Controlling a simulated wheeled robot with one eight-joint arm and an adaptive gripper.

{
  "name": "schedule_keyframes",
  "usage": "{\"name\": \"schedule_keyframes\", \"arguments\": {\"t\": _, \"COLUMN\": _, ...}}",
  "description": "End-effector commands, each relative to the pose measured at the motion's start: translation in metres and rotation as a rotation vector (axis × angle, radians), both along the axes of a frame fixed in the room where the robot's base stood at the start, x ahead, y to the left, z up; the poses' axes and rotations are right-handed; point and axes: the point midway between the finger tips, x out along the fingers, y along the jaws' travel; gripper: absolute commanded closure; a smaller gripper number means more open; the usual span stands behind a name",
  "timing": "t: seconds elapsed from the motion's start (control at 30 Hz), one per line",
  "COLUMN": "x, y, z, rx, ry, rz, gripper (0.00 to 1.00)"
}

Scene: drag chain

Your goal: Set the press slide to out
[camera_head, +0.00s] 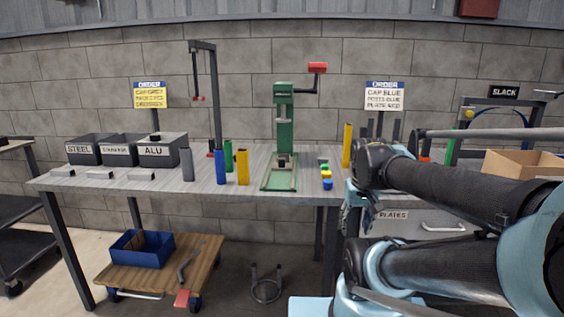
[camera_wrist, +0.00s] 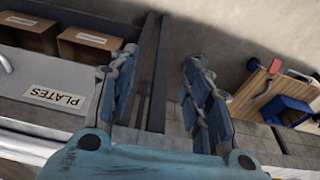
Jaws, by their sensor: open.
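The green press (camera_head: 285,137) stands upright on the workbench in the head view, with a crank and a red handle (camera_head: 317,68) at its top. Its green base (camera_head: 279,184) extends toward the front of the bench. A small dark block (camera_head: 281,160) sits low at the column; I cannot tell whether it is on the slide or what position the slide is in. My gripper (camera_wrist: 167,75) is open and empty in the wrist view, its two blue fingers apart. The press does not show in that view. In the head view I cannot make out the gripper.
The workbench (camera_head: 120,180) carries grey bins (camera_head: 158,150), coloured posts (camera_head: 243,167) and small coloured blocks (camera_head: 326,178). My arm fills the right side, before the drawer marked PLATES (camera_head: 430,222). A wooden cart (camera_head: 205,258) with a blue bin (camera_head: 143,249) stands below the bench.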

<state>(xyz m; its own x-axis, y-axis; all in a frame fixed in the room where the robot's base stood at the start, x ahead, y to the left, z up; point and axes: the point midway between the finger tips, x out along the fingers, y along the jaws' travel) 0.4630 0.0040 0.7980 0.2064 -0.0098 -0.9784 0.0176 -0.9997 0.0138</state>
Motion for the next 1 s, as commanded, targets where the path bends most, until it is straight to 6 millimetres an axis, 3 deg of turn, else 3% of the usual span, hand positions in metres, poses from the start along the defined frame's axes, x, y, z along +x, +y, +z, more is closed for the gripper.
{"name": "schedule_keyframes", "arguments": {"t": 0.2, "x": 0.066, "y": 0.021, "z": 0.067, "rx": -0.012, "ry": -0.030, "rz": -0.009, "gripper": 0.55}}
{"name": "schedule_keyframes", "arguments": {"t": 0.5, "x": 0.162, "y": 0.075, "z": 0.141, "rx": -0.017, "ry": -0.082, "rz": -0.024, "gripper": 0.55}}
{"name": "schedule_keyframes", "arguments": {"t": 0.8, "x": 0.253, "y": 0.157, "z": 0.195, "rx": -0.006, "ry": -0.137, "rz": -0.037, "gripper": 0.55}}
{"name": "schedule_keyframes", "arguments": {"t": 1.0, "x": 0.295, "y": 0.210, "z": 0.216, "rx": 0.004, "ry": -0.167, "rz": -0.043, "gripper": 0.55}}
